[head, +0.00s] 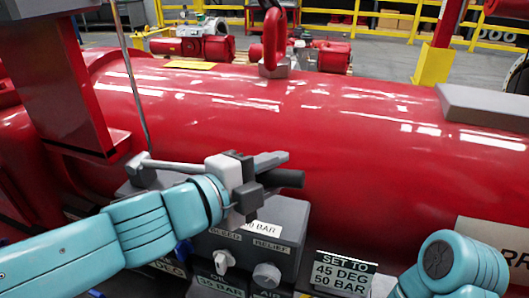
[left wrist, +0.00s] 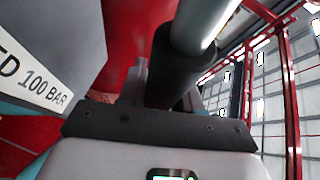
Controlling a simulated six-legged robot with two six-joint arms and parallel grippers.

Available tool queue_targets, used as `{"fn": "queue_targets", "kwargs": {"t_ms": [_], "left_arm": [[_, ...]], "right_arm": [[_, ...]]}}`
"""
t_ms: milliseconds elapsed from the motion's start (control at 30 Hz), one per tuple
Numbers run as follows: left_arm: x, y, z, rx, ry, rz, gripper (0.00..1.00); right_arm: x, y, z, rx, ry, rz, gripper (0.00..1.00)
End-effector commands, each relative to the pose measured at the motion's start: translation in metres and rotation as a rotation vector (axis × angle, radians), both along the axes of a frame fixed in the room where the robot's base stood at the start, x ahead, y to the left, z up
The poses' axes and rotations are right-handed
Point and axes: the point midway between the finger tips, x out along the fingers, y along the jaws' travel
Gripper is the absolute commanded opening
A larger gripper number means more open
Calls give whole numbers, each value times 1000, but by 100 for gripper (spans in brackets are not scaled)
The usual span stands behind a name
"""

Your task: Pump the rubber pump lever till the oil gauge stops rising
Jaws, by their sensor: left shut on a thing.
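The pump lever is a pale metal rod (head: 172,165) that runs right from a grey block to a black rubber grip (head: 287,178). My left gripper (head: 268,168) is shut around the rubber grip, above the grey control box. In the left wrist view the black grip (left wrist: 176,62) runs up from between the fingers into the metal rod (left wrist: 206,22). The grip's end sticks out just past the fingers in the head view. I cannot make out the oil gauge's face. My right gripper is out of view; only part of the right arm shows.
The grey control box (head: 290,215) carries BLEED and RELIEF labels and knobs (head: 266,276). A sign (head: 343,273) reads SET TO 45 DEG 50 BAR. The large red cylinder (head: 370,150) lies close behind the lever. A thin upright rod (head: 130,80) stands left.

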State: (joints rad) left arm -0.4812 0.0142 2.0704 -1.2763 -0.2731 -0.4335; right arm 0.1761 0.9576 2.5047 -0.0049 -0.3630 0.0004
Motion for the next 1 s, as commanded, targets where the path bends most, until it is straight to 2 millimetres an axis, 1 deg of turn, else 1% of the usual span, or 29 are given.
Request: {"fn": "queue_targets", "kwargs": {"t_ms": [33, 100, 400, 433, 467, 500, 900, 1000], "left_arm": [[0, -1, -11, 25, -4, -1, 0], [0, -2, -15, 45, -11, -1, 0], [0, -1, -15, 53, -14, -1, 0], [0, -2, -15, 52, -13, 0, 40], [0, -2, -15, 52, -13, 0, 50], [0, -2, -14, 52, -13, 0, 54], [-1, -1, -13, 50, -14, 1, 54], [-4, 3, -11, 50, -14, 1, 54]], "right_arm": [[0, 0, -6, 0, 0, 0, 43], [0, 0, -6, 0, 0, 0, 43], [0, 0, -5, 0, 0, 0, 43], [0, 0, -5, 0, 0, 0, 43], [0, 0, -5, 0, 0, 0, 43], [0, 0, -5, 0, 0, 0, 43], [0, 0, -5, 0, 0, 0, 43], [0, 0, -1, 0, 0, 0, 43]]}}
